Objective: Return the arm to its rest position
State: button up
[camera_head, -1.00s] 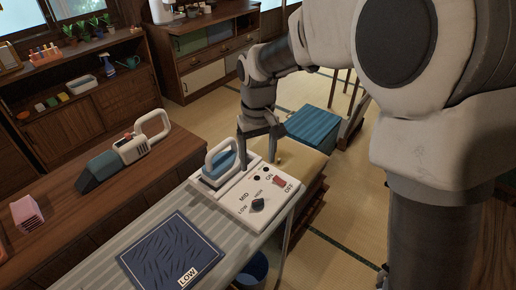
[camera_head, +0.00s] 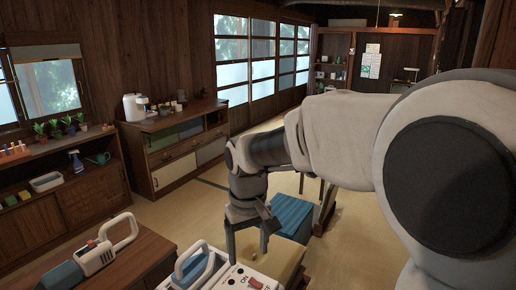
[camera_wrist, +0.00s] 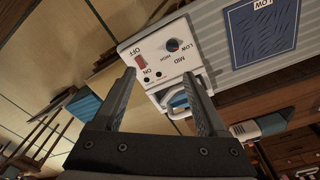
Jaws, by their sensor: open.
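My gripper (camera_head: 248,240) is open and empty, pointing down above the far end of the ironing board. In the wrist view my gripper (camera_wrist: 162,98) shows its two dark fingers spread apart with nothing between them.
A handheld vacuum (camera_head: 95,258) lies on the low wooden cabinet at left. A blue-topped stool (camera_head: 290,216) stands just behind my gripper. A sideboard (camera_head: 185,145) with a white appliance stands along the back wall. The tatami floor beyond is largely clear.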

jog(key=s+d+r+m+t+p, duration=0.1)
jog(key=s+d+r, duration=0.3)
jog(key=s+d, duration=0.4)
jog(key=s+d+r+m+t+p, duration=0.1)
jog(key=s+d+r+m+t, duration=0.2)
jog(key=s+d, duration=0.5)
jog(key=shift+s+d+r+m+t, duration=0.4)
jog(key=shift+s+r+m, duration=0.2)
jog(key=shift+r, duration=0.1)
jog(key=shift+w+a, duration=0.1)
dwell(0.3)
